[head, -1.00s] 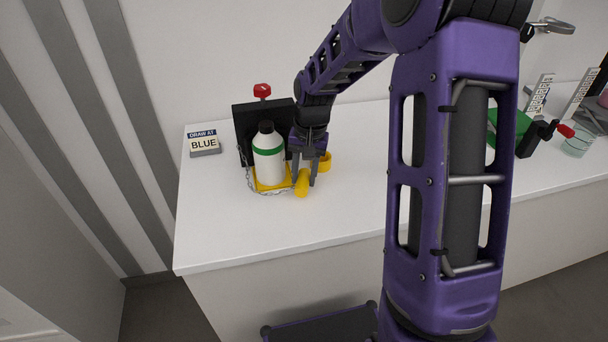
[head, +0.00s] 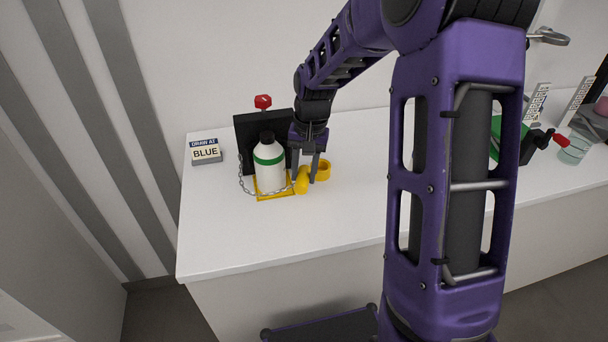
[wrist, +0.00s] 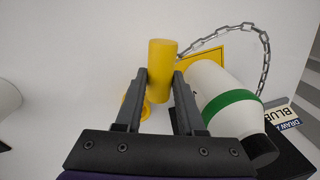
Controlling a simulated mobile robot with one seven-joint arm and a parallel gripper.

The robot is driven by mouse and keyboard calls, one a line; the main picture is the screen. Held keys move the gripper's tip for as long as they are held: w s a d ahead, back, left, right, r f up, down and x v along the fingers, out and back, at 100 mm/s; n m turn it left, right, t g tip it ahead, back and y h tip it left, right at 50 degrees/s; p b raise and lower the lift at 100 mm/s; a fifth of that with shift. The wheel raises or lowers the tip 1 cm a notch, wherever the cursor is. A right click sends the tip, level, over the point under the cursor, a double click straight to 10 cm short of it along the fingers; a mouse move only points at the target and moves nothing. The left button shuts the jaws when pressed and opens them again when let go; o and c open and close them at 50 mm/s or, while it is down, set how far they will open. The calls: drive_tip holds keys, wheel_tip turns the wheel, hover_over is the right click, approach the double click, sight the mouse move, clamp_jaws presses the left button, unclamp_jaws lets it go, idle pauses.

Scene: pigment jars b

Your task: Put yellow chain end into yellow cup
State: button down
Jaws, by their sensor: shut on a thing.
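My gripper (head: 306,182) is shut on the yellow chain end (head: 302,180), a yellow cylinder. In the wrist view the chain end (wrist: 161,68) stands between the fingertips, and a metal chain (wrist: 243,28) runs from near its top to the right. The yellow cup (head: 323,170) is a round yellow ring on the counter, just right of and behind the gripper in the head view. In the wrist view the cup (wrist: 145,108) is mostly hidden behind the left finger and the chain end. Whether the chain end touches the counter cannot be told.
A white bottle (head: 268,166) with a green band stands on a yellow plate (head: 277,197), close left of my gripper. A black panel (head: 245,135) with a red knob (head: 263,102) is behind it. A "BLUE" sign (head: 206,152) stands at left. The counter's front (head: 260,235) is clear.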

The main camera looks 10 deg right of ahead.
sight(304, 172)
wheel_tip(304, 172, up, 15)
idle(2.0)
drive_tip(key=w+d, duration=0.8)
drive_tip(key=w, duration=0.3)
idle(1.1)
idle(0.4)
